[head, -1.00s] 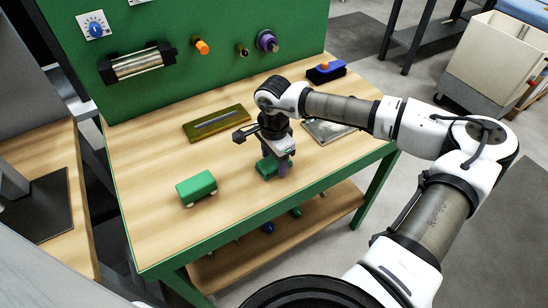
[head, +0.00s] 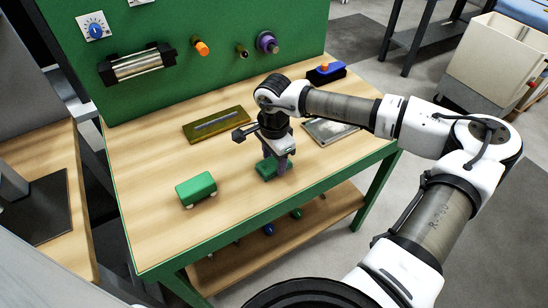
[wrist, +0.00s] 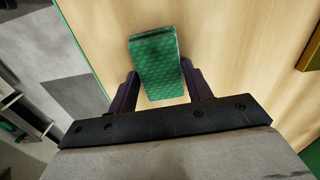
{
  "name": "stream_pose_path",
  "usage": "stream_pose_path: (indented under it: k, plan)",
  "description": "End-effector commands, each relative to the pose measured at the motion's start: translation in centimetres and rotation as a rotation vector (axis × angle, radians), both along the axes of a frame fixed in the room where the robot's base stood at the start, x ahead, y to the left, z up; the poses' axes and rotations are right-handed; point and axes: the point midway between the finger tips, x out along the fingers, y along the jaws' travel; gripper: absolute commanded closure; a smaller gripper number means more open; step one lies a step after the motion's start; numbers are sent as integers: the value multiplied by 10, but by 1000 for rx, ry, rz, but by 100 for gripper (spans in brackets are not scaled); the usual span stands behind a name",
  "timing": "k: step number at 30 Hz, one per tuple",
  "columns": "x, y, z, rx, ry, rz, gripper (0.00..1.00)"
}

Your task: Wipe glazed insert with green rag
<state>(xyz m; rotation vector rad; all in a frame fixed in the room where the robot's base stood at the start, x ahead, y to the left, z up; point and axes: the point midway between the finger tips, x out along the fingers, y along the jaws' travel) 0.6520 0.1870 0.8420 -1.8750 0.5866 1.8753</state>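The green rag (head: 267,169) looks like a small folded green block at table height, under my gripper. In the wrist view the rag (wrist: 157,68) lies between my gripper's two dark fingers (wrist: 160,80). The right finger appears against its side; at the left finger I cannot tell contact from a small gap. My gripper (head: 281,168) points down at the bench. A flat grey framed plate (head: 328,131) lies behind my wrist, partly hidden, and an olive panel with a pale strip (head: 216,125) lies to the left. I cannot tell which is the glazed insert.
A green toy-like block with pale wheels (head: 196,189) stands left of the rag on the wooden bench (head: 150,160). A blue-and-black item with an orange part (head: 326,72) sits at the back right. A green upright panel (head: 215,50) with fittings closes the back.

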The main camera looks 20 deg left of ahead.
Motion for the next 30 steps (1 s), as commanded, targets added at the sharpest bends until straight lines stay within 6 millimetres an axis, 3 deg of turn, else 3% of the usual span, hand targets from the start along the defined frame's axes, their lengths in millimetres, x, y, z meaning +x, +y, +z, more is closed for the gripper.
stream_pose_path:
  k: [3,17,30]
  plan:
    - [0,0,0,0,0,0,76]
    - [0,0,3,0,0,0,76]
    - [0,0,36,-1,-1,0,76]
